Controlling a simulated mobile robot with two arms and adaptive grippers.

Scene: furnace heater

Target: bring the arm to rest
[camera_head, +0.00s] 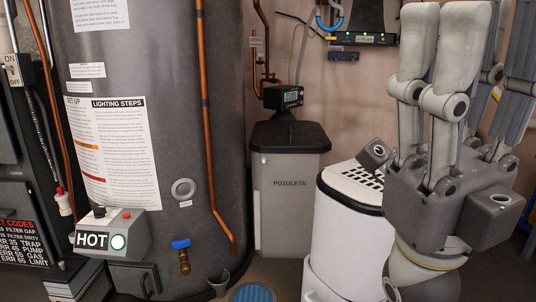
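My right gripper (468,30) stands large at the right of the head view, on a grey palm. Its several fingers point straight up, light grey on the near side and blue-grey at the far right. They look extended and apart, with nothing between them. My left gripper is not in view.
A large grey tank (150,60) with copper pipes stands left of centre. A control box marked HOT (120,236) with a green light is in front of it. A grey bin (290,190) and white canister (340,225) stand between tank and gripper.

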